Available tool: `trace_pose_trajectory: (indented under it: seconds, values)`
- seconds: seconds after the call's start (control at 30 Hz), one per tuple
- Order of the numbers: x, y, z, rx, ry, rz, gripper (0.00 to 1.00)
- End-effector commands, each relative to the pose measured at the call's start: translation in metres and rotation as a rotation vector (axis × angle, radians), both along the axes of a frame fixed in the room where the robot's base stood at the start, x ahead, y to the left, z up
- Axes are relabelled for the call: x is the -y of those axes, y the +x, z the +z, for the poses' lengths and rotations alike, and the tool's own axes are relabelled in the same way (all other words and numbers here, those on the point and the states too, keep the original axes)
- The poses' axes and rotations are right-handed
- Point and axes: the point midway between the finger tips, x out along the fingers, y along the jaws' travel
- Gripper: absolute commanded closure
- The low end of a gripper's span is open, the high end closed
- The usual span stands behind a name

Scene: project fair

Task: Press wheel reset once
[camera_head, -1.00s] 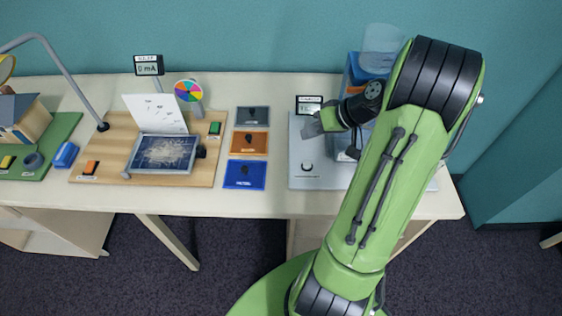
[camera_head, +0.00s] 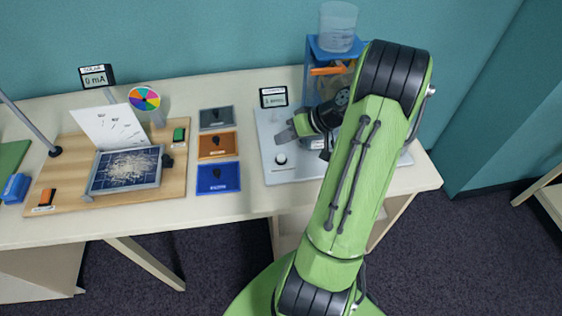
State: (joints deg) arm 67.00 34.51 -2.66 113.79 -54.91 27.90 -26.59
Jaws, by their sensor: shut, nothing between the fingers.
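No label reading "wheel reset" is legible. A colour wheel (camera_head: 145,99) stands at the back of the wooden solar board. A green button (camera_head: 179,135) is at that board's right edge and an orange button (camera_head: 44,197) at its front left. On the right, a pale grey board (camera_head: 285,176) carries a blue stand (camera_head: 325,47), a small display (camera_head: 273,97) and a round dark-and-white knob or dial (camera_head: 281,159). My gripper (camera_head: 286,133) is shut and empty, over the grey board just below the display and above the knob. Whether it touches anything cannot be told. My arm hides the board's right part.
Three trays, grey (camera_head: 216,117), orange (camera_head: 217,145) and blue (camera_head: 218,178), lie between the boards. A solar panel (camera_head: 125,169) and a blue block (camera_head: 15,188) are at left. A clear container (camera_head: 338,27) tops the stand. The table front (camera_head: 235,207) is clear.

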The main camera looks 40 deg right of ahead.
Motion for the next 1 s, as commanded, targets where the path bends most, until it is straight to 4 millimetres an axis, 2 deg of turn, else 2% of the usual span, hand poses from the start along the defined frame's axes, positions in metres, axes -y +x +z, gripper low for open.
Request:
trace_pose_trajectory:
  seconds: [0.03, 0.1, 0.27, 1.0]
  values:
    - [0.000, 0.000, -0.014, -0.001, 0.001, 0.001, 1.00]
    - [0.000, 0.000, -0.025, 0.001, 0.000, 0.001, 1.00]
    - [0.000, 0.000, -0.041, 0.000, -0.001, 0.001, 1.00]
    - [0.000, 0.000, -0.040, 0.000, -0.001, 0.001, 1.00]
